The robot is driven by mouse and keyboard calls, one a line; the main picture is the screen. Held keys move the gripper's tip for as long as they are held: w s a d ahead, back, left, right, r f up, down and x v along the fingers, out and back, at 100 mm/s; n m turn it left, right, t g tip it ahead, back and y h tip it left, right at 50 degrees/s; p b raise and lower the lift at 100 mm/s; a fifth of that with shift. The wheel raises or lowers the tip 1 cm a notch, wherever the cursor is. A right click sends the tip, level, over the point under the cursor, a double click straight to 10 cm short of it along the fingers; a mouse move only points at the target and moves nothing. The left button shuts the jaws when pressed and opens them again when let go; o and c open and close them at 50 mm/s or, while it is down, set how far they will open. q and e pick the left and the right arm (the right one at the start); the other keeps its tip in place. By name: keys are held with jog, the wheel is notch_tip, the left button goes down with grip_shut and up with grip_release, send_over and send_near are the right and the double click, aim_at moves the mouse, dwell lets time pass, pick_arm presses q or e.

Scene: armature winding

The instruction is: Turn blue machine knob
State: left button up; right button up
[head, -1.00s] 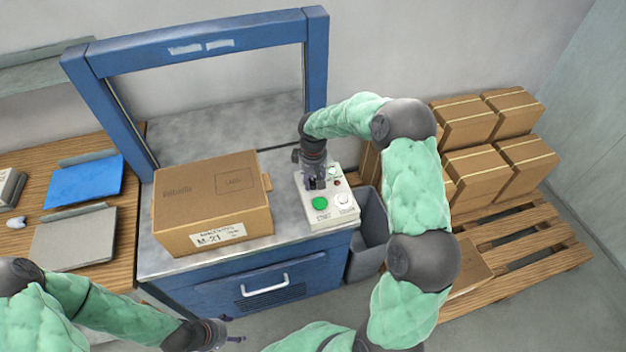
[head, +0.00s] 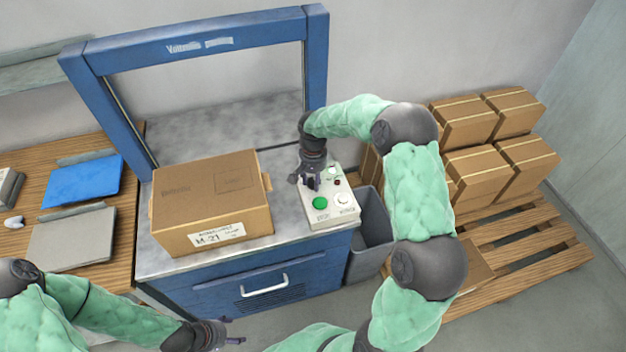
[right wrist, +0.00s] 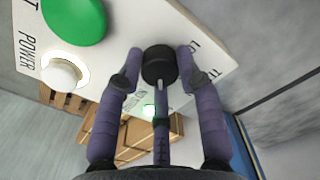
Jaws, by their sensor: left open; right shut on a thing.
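The blue machine (head: 318,75) has a white control panel (head: 322,217) at the right of its grey top. A black knob (right wrist: 158,63) with a pale pointer mark sits on the panel, seen in the right wrist view. My right gripper (head: 313,183) points down at the panel. In the right wrist view its purple fingers (right wrist: 160,70) are closed around the knob, one on each side. My left gripper (head: 236,331) is open and empty, low in front of the machine, away from the panel.
A green button (head: 320,203) and a white button (head: 343,199) are close to my right gripper. A cardboard box (head: 210,200) stands left of the panel. A grey bin (head: 373,235) and stacked boxes (head: 480,175) on a pallet are to the right.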

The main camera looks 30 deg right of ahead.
aim_at(313, 181)
jog(key=shift+s+f+m, duration=0.15)
jog(key=shift+m, duration=0.65)
jog(key=o, duration=1.1)
jog(key=shift+a, duration=0.1)
jog(key=shift+o, duration=0.2)
jog(key=shift+r, duration=0.45)
notch_tip(313, 181, up, 11)
jog(key=shift+r, duration=0.15)
